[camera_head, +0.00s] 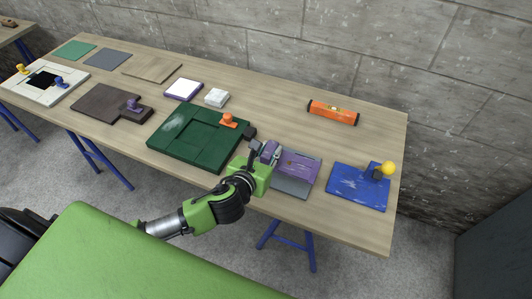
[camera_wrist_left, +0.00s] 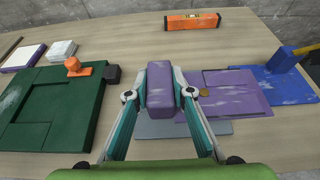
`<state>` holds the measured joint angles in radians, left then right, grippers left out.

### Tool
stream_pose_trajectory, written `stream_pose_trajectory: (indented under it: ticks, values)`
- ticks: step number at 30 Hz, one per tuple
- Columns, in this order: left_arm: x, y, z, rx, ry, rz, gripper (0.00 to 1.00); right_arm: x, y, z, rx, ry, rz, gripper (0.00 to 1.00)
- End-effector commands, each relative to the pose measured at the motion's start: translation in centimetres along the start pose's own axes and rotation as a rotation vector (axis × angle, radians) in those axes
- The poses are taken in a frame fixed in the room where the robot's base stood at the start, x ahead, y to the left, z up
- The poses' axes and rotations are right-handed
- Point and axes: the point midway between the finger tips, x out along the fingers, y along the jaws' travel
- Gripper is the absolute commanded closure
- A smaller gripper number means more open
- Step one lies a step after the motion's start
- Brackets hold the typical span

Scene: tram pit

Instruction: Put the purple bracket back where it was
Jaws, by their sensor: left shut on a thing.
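My left gripper (camera_head: 264,150) is shut on a purple block (camera_wrist_left: 160,88) with rounded edges, which stands between the fingers in the left wrist view. I take this block to be part of the purple bracket. A flat, scuffed purple plate (camera_head: 301,166) lies just right of the gripper, on a grey plate (camera_head: 292,188). The purple plate also shows in the left wrist view (camera_wrist_left: 238,92). I cannot tell whether the held block is joined to it, or whether it touches the grey plate. My right gripper is not in view.
Left of the gripper is a dark green board (camera_head: 184,145) with an orange knob (camera_head: 228,120). Right is a blue plate (camera_head: 357,190) with a yellow knob (camera_head: 388,168). An orange level (camera_head: 333,112) lies behind. Bare table lies between the level and the plates.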

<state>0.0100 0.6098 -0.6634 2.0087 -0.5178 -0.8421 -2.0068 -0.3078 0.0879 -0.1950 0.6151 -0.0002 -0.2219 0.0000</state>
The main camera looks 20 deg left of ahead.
Motion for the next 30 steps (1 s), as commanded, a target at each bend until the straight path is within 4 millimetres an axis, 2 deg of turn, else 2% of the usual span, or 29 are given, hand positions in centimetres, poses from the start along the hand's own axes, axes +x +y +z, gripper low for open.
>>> stream_pose_trajectory:
  ticks: [1, 3, 9, 17, 21, 24, 30]
  values:
    - [1.2, 0.9, 0.1, 0.0, 0.0, 0.005, 1.0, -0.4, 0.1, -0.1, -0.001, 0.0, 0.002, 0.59]
    - [2.5, 1.4, -1.1, -0.001, 0.002, 0.003, 1.0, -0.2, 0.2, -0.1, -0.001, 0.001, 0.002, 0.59]
    - [5.4, 2.8, -3.0, -0.003, -0.001, 0.001, 1.0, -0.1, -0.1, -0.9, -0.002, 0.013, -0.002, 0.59]
    - [7.0, 3.6, -4.1, -0.002, -0.001, 0.0, 1.0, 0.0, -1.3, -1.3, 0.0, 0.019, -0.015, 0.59]
    - [7.8, 3.6, -6.1, -0.004, 0.002, 0.001, 1.0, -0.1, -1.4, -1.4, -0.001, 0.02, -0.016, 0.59]
    - [8.1, 3.6, -6.8, -0.002, 0.0, 0.0, 1.0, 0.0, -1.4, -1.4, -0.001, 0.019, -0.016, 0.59]
    - [8.1, 3.6, -6.8, -0.001, -0.002, -0.002, 1.0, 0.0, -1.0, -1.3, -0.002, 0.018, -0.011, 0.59]
